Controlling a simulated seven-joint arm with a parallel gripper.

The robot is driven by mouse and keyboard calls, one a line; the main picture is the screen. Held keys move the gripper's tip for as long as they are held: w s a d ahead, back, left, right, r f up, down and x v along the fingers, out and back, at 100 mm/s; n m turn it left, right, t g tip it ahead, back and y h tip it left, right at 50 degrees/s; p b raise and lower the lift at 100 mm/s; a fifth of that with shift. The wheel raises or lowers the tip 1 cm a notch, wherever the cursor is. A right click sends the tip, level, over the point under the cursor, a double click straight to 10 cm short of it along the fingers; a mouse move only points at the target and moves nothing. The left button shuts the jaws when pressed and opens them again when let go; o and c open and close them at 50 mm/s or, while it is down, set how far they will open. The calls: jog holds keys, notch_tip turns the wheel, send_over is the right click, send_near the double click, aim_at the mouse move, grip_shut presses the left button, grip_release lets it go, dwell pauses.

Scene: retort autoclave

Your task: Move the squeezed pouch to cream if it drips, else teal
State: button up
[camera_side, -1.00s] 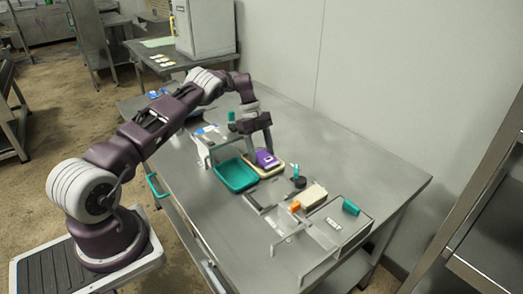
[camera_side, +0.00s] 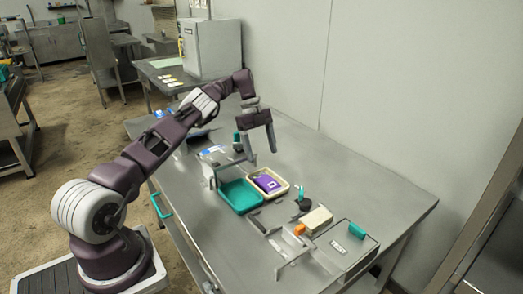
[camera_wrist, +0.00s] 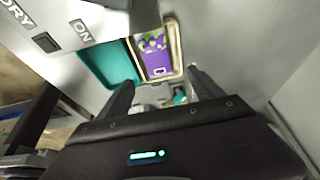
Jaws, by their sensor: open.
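A purple pouch (camera_side: 268,183) with a pale label lies in the cream tray (camera_side: 287,190). The wrist view also shows the pouch (camera_wrist: 157,62), with a green-and-white patterned end, inside the cream tray's rim (camera_wrist: 178,55). The teal tray (camera_side: 240,196) stands directly left of the cream one and looks empty; part of it shows in the wrist view (camera_wrist: 100,62). My gripper (camera_side: 259,153) is open and empty, above and behind the trays, apart from the pouch. Its two spread fingers show in the wrist view (camera_wrist: 161,90). I see no drip, but the pictures are too small to tell.
A grey stand (camera_side: 213,158) is close left of the trays; a panel reading "DRY" and "ON" (camera_wrist: 45,35) fills the wrist view's upper left. A dark round piece with a teal top (camera_side: 304,200), a beige block (camera_side: 317,220) and a clear-walled fixture (camera_side: 345,250) stand right. The right tabletop is clear.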

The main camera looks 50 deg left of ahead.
notch_tip(320, 180, up, 11)
jog(key=w+n+t, duration=0.2)
jog(key=n, duration=0.2)
jog(key=s+d+r+n+t+y, duration=0.1)
jog(key=s+d+r+n, duration=0.3)
jog(key=d+r, duration=0.3)
jog(key=s+d+r+n+t, duration=0.1)
jog(key=s+d+r+n, duration=0.35)
jog(key=r, duration=0.45)
jog(key=s+d+r+n+y, duration=0.1)
jog(key=s+d+r+n, duration=0.15)
jog(key=s+d, duration=0.8)
jog(key=s+d+f+n+y, duration=0.1)
jog(key=s+d+f, duration=0.1)
jog(key=s, duration=0.7)
jog(key=s+d+f+n+t+y, duration=0.1)
jog(key=s+d+f+n, duration=0.1)
jog(key=s+f, duration=0.3)
jog(key=s+d, duration=0.1)
jog(key=s, duration=0.3)
jog(key=shift+d+f+t, duration=0.2)
jog(key=shift+d+t, duration=0.1)
jog(key=shift+d, duration=0.05)
jog(key=shift+w, duration=0.1)
